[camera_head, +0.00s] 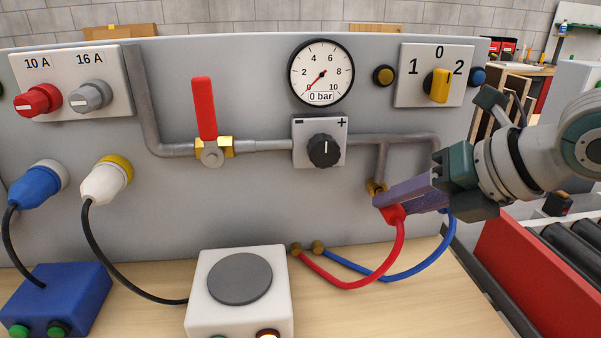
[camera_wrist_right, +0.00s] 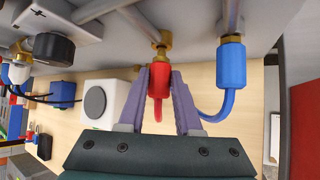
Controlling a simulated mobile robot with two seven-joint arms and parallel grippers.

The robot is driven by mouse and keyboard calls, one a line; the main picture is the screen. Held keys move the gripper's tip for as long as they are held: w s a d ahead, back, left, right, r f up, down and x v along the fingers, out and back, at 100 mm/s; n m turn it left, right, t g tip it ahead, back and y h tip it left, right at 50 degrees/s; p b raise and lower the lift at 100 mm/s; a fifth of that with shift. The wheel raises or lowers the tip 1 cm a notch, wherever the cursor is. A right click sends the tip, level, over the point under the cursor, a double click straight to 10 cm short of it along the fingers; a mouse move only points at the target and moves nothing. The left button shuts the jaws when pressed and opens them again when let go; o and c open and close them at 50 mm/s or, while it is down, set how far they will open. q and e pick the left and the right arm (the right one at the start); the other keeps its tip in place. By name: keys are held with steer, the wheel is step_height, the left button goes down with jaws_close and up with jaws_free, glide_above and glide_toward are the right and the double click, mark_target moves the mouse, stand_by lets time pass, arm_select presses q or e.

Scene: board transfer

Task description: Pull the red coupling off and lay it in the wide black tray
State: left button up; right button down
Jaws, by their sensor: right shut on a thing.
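The red coupling (camera_wrist_right: 158,84) sits between the two fingers of my right gripper (camera_wrist_right: 160,82), which is shut on it. Right above it is a brass fitting (camera_wrist_right: 161,46) at the end of a grey pipe; I cannot tell whether there is a gap between them. In the head view the red coupling (camera_head: 394,214) shows just below my right gripper's purple fingers (camera_head: 387,198), which hide part of the fitting. A red hose hangs from the coupling and curves to the bench. I see no wide black tray and no left gripper.
A blue coupling (camera_wrist_right: 231,66) with a blue hose (camera_head: 420,266) is close beside on the right. The grey panel (camera_head: 240,100) stands behind, with a red-handled valve (camera_head: 204,110) and a gauge (camera_head: 321,72) reading about 0 bar. A white hotplate box (camera_head: 204,305) stands on the wooden bench.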

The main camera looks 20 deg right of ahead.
arm_select(q)
steer(key=shift+r+p, duration=0.5)
steer(key=shift+r, duration=0.1)
arm_select(e)
steer(key=shift+s+a, duration=0.2)
steer(key=shift+s, duration=0.6)
steer(key=shift+s+a+r+p, duration=0.1)
steer(key=shift+s+r+p, duration=0.05)
steer(key=shift+s+p, duration=0.35)
arm_select(q)
step_height(320, 180, up, 4)
steer(key=shift+f+p, duration=0.25)
steer(key=shift+p, duration=1)
arm_select(e)
steer(key=s, duration=0.1)
steer(key=s+a, duration=0.1)
steer(key=s, duration=0.1)
steer(key=shift+s, duration=0.2)
